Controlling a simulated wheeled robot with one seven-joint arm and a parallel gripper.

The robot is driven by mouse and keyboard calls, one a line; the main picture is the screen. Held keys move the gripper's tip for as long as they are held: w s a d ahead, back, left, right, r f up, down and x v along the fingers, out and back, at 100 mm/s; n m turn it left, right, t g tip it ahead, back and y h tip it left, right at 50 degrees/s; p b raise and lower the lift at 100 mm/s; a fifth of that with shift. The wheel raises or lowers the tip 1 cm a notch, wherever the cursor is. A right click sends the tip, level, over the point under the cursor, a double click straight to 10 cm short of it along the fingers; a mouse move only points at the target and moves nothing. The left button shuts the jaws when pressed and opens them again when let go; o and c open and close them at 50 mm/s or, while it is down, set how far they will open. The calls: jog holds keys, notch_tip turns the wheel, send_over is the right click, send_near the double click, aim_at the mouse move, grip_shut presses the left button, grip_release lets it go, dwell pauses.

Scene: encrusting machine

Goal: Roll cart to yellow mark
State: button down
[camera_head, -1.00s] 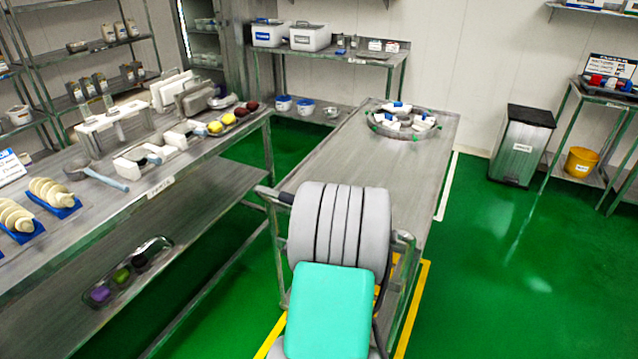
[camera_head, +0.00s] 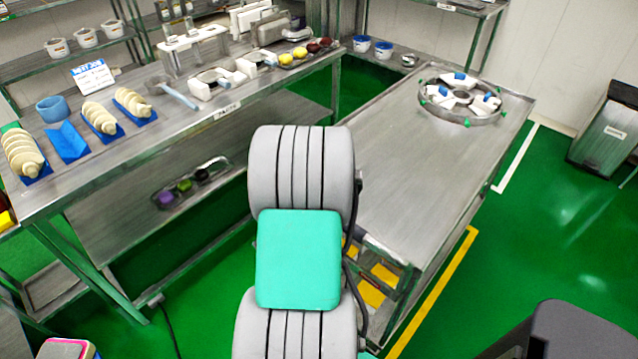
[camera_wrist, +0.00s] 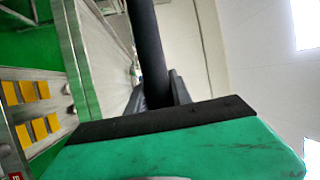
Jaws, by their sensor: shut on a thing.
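The cart (camera_head: 400,180) is a steel table on legs in the middle of the head view, with a round ring fixture (camera_head: 462,118) holding white and blue parts at its far end. A yellow mark line (camera_head: 440,285) runs on the green floor along the cart's right near side. My gripper (camera_wrist: 165,88) is shut on a black bar (camera_wrist: 148,45), which looks like the cart's handle. In the head view my arm hides the gripper and most of the handle. Yellow patches (camera_head: 372,290) show low through the cart's near end; they also show in the wrist view (camera_wrist: 27,91).
A long steel worktable (camera_head: 190,125) with trays stands close on the left, with a narrow floor gap to the cart. A white floor line (camera_head: 517,155) and a bin (camera_head: 603,130) are at the right. Green floor right of the cart is open.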

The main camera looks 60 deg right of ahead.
jog(key=shift+a, duration=0.3)
jog(key=c, duration=1.1)
grip_release()
jog(key=shift+c, duration=0.2)
